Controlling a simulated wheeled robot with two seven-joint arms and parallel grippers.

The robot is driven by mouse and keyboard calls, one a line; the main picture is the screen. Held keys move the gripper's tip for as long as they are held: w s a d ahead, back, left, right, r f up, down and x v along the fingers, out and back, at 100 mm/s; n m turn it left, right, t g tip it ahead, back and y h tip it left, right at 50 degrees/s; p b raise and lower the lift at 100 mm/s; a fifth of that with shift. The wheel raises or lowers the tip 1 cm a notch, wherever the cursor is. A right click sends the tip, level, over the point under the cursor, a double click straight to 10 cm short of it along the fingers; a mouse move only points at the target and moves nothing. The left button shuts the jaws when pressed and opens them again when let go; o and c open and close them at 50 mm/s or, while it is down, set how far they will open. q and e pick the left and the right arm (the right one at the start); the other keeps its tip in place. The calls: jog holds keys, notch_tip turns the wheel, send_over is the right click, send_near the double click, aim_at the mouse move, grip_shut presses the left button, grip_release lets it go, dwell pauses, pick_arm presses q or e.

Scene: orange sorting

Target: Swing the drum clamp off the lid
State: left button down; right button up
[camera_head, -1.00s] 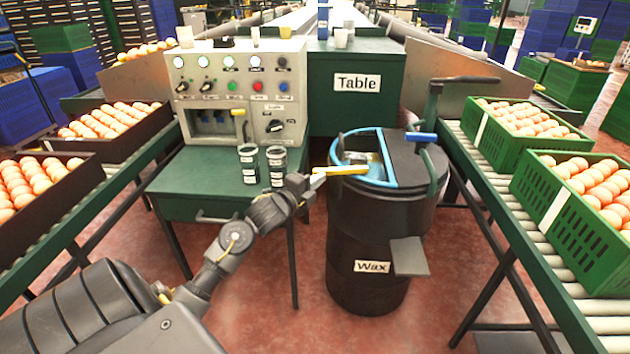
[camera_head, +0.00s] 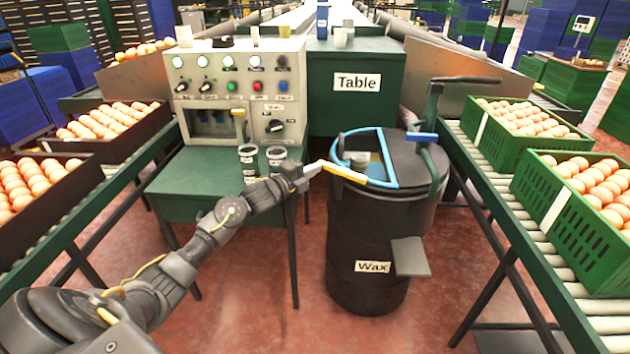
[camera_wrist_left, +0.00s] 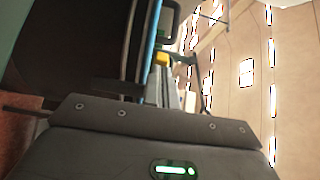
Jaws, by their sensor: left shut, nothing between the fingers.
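The black drum (camera_head: 365,240) labelled "Wax" stands upright right of the green table. Its dark lid (camera_head: 412,165) covers the right half; the left half is open inside a blue rim (camera_head: 345,133). A dark curved clamp arm (camera_head: 437,165) with a blue grip (camera_head: 422,137) stands at the lid's right edge. My left gripper (camera_head: 316,166) is shut and empty at the drum's left front. A yellow bar (camera_head: 346,172) extends from its tip across the rim; I cannot tell whether they are joined. It also shows in the left wrist view (camera_wrist_left: 161,58). My right gripper is out of view.
Roller conveyors carry orange crates (camera_head: 575,215) on both sides. A dark upright post (camera_head: 432,105) stands behind the drum. Open floor lies in front.

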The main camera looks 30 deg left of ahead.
pick_arm(q)
jog(key=shift+w+a, duration=0.35)
jog(key=shift+w, duration=0.4)
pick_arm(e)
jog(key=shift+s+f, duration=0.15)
pick_arm(q)
jog(key=shift+a+r, duration=0.15)
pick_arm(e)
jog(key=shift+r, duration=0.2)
